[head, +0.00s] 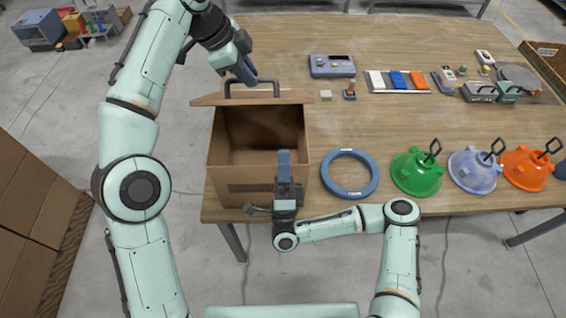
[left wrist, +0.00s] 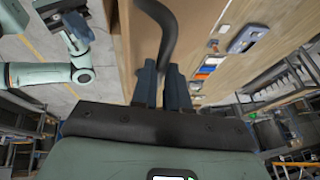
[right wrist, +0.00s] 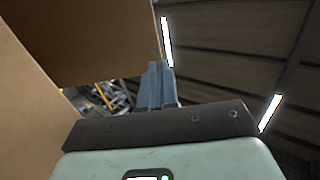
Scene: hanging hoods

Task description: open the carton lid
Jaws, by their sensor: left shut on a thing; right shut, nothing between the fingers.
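The brown carton (head: 228,165) stands at the left end of the table with its mouth uncovered and its inside visible. Its lid (head: 205,99) is raised at the back edge, seen nearly edge-on. A dark loop handle (head: 277,90) is fixed to the lid. My left gripper (head: 249,76) is shut on this handle, whose curved bar also reaches the fingers in the left wrist view (left wrist: 166,30). My right gripper (head: 284,160) is shut and empty at the carton's front, fingers pointing up. The right wrist view shows its closed fingers (right wrist: 157,85) beside cardboard.
A blue ring (head: 350,193) lies right of the carton. Green (head: 415,178), lavender (head: 470,172) and orange (head: 525,172) hoods stand farther right. A control box (head: 332,66) and a tray of coloured blocks (head: 376,81) lie behind.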

